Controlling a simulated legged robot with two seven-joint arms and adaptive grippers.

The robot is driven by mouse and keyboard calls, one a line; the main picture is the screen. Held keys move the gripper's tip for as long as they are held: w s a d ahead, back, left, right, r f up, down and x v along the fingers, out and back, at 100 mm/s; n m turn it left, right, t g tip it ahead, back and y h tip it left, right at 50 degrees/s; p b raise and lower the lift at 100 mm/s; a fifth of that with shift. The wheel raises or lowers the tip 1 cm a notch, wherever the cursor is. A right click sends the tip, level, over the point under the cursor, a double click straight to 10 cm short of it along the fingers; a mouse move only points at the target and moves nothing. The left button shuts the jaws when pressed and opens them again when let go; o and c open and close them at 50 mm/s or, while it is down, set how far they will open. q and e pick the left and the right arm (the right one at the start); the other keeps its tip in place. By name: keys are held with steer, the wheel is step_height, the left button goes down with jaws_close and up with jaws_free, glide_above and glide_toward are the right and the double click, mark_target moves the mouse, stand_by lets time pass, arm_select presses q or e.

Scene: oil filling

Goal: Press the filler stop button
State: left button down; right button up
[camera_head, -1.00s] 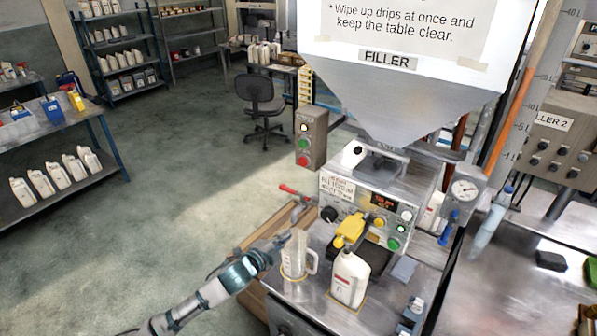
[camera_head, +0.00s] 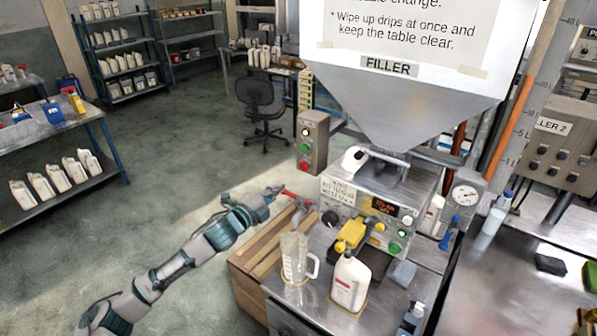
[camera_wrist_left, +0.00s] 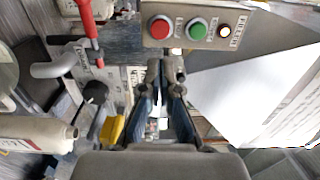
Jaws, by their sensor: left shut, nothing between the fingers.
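A grey control box (camera_head: 313,142) stands at the left of the filler, with a lamp at the top, a green button (camera_head: 304,149) in the middle and a red button (camera_head: 303,166) at the bottom. In the left wrist view the red button (camera_wrist_left: 160,27), green button (camera_wrist_left: 197,29) and glowing lamp (camera_wrist_left: 226,31) lie in a row beyond the fingers. My left gripper (camera_head: 275,190) is shut and empty, below and left of the box. In the wrist view its closed fingertips (camera_wrist_left: 166,62) appear just below the red button; contact is not visible. My right gripper is not in view.
A red-handled lever (camera_head: 295,193) is close to my left gripper. The filler's panel (camera_head: 365,205) has a yellow part in front. A clear measuring jug (camera_head: 294,262) and a white bottle (camera_head: 350,278) stand on the metal table. Open floor lies to the left.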

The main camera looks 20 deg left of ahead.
mark_target(303, 168)
arm_select(q)
steer(key=x, duration=0.5)
steer(key=p+x, duration=0.1)
steer(key=x, duration=0.3)
steer(key=shift+w+a+f, duration=0.1)
steer(key=shift+w, duration=0.3)
steer(key=shift+w+d, duration=0.35)
steer(key=shift+w, duration=0.15)
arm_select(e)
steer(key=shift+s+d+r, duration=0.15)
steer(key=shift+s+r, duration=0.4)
arm_select(q)
steer(key=shift+a, duration=0.1)
